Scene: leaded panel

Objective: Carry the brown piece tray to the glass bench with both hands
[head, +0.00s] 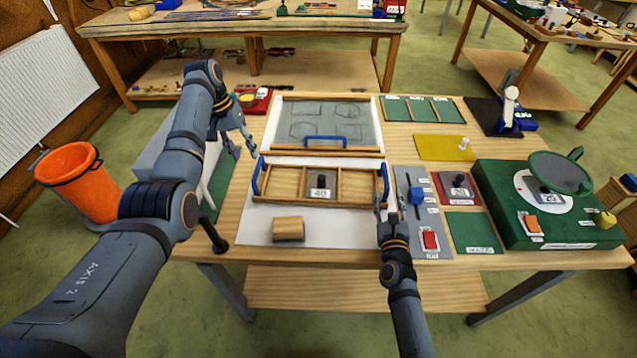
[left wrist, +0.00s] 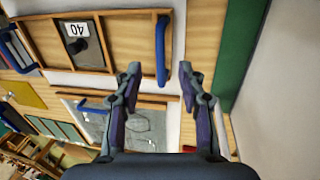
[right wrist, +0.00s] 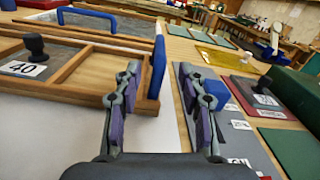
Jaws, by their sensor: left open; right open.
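The brown piece tray (head: 345,188) is a wooden frame with compartments and a blue handle at each end. It lies flat on a white sheet on the glass bench (head: 240,215). A grey block marked 40 (head: 320,188) with a dark knob sits in its middle compartment. My left gripper (head: 245,147) is open and empty, beyond the tray's left blue handle (left wrist: 161,50) and apart from it. My right gripper (head: 382,208) is open, close by the right blue handle (right wrist: 157,62). In the right wrist view the handle shows between or just beyond the fingers; contact is unclear.
A drawing board with a blue handle (head: 325,142) lies behind the tray. A wooden block (head: 288,229) lies in front. Grey and red panels (head: 455,187) and a green grinder box (head: 520,225) stand to the right. An orange bin (head: 80,185) stands left of the bench.

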